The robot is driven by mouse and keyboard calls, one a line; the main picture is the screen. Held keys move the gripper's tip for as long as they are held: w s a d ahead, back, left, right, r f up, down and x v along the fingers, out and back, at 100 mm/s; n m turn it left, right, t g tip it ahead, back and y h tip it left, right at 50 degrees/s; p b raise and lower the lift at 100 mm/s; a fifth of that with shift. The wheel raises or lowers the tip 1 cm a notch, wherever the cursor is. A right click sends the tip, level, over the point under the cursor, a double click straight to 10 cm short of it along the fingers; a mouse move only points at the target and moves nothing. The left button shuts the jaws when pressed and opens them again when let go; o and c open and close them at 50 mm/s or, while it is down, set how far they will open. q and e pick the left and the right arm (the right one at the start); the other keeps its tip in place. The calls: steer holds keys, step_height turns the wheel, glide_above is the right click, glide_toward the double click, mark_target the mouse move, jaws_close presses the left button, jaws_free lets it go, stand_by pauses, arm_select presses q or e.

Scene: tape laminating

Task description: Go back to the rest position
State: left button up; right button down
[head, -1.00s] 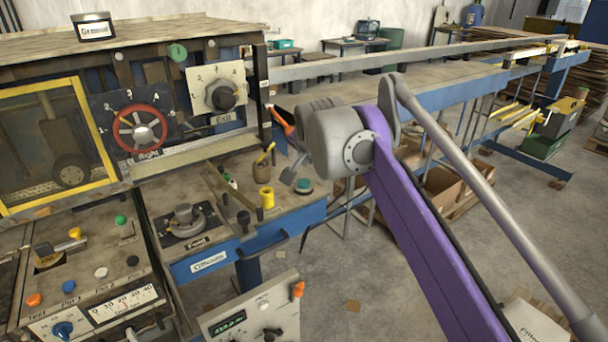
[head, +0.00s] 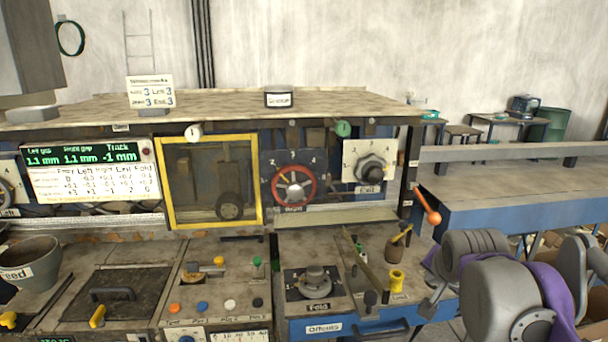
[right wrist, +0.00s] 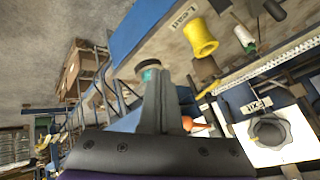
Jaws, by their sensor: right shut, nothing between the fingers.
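My right gripper (head: 432,301) is at the lower right of the head view, at the right end of the machine's bench, just right of the yellow spool (head: 396,280). Its narrow fingers are together with nothing between them. In the right wrist view the shut fingers (right wrist: 152,92) point away from the grey palm, and the yellow spool (right wrist: 200,36) is beyond them to the upper right. My purple and grey right arm fills the lower right corner of the head view. My left gripper is in neither view.
The machine has a red handwheel (head: 294,186), an exit knob (head: 370,170) and a yellow-framed window (head: 211,180). An orange-tipped lever (head: 433,216) sticks out just above my right gripper. A blue-sided table (head: 500,205) extends to the right. A grey feed pot (head: 30,262) stands at the far left.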

steer(key=s+a+f+n+g+y, duration=0.1)
steer(key=s+a+f+n, duration=0.4)
steer(key=s+f, duration=0.6)
steer(key=s+a+f+n+g+y+p, duration=0.1)
steer(key=s+a+f+n, duration=0.4)
steer(key=s+f, duration=0.7)
steer(key=shift+s+a+f+g, duration=0.3)
steer(key=shift+f, duration=0.2)
stand_by(0.7)
